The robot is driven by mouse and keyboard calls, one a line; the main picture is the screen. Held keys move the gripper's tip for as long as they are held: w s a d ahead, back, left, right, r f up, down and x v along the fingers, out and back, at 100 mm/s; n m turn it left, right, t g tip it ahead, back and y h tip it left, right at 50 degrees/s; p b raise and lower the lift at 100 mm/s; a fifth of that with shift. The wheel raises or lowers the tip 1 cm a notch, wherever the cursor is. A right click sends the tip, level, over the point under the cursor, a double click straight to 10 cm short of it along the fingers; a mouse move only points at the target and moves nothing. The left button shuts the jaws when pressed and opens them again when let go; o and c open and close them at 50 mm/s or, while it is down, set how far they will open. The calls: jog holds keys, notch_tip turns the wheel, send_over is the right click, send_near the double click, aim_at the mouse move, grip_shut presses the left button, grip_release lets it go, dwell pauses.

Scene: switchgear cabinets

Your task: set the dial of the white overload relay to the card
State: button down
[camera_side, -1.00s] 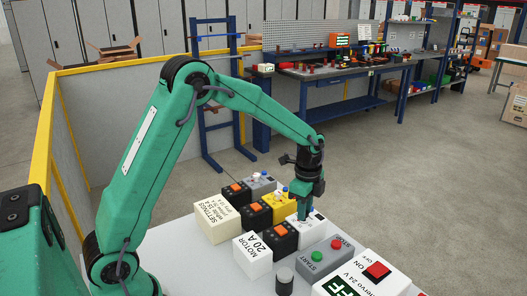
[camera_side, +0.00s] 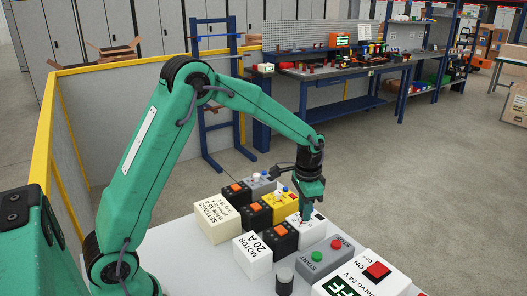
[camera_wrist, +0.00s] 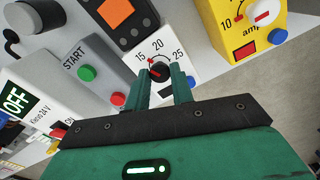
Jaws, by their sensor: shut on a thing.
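The white overload relay (camera_side: 313,233) stands at the front of the relay row in the side view. In the wrist view its white face (camera_wrist: 190,52) carries a scale marked 15, 20 and 25. Its black dial (camera_wrist: 160,69) with a red mark sits between my fingertips; a red mark also shows near the 15. My gripper (camera_wrist: 165,85) is shut on the dial, pointing down in the side view (camera_side: 304,217). The cream settings card (camera_side: 214,219) stands at left; its small lines are too blurred to read surely.
A yellow relay (camera_side: 285,209) and grey relay (camera_side: 258,186) stand behind, beside black contactors with orange squares (camera_side: 280,229). A white MOTOR 20 A block (camera_side: 253,257), grey START/STOP box (camera_side: 325,259) and white box with a red button (camera_side: 377,270) are in front.

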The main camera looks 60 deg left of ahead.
jog(key=shift+n, duration=0.6)
jog(key=shift+r, duration=0.1)
jog(key=c, duration=1.2)
grip_release()
jog(key=shift+r, duration=3.9)
